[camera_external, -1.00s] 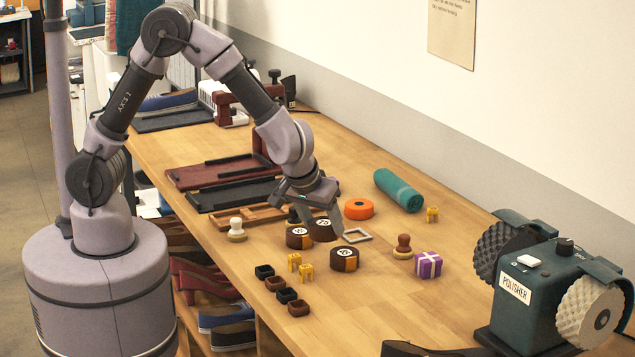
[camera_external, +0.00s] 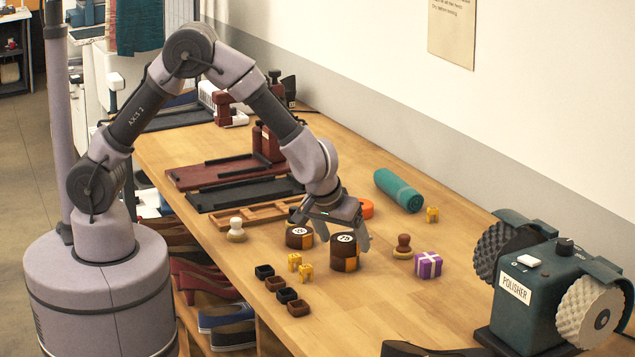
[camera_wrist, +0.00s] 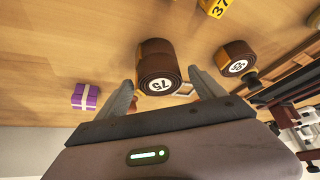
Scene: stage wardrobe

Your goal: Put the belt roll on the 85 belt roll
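A dark brown belt roll labelled 75 (camera_wrist: 160,82) sits on top of another brown and tan belt roll (camera_external: 344,265), making a stack near the middle of the bench. The lower roll's top label is hidden. My gripper (camera_external: 340,228) is just above and around the stack. In the wrist view its two fingers (camera_wrist: 163,78) stand open on either side of the upper roll, with a small gap showing at each side. A separate belt roll (camera_external: 299,239) stands to the left of the stack; its label in the wrist view (camera_wrist: 238,66) is not clearly readable.
An orange roll (camera_external: 367,209) is partly hidden behind my gripper. A brown stamp (camera_external: 403,247) and a purple gift box (camera_external: 429,264) stand to the right. Yellow number blocks (camera_external: 300,267) and small dark trays (camera_external: 275,283) lie in front. The polisher (camera_external: 535,290) stands far right.

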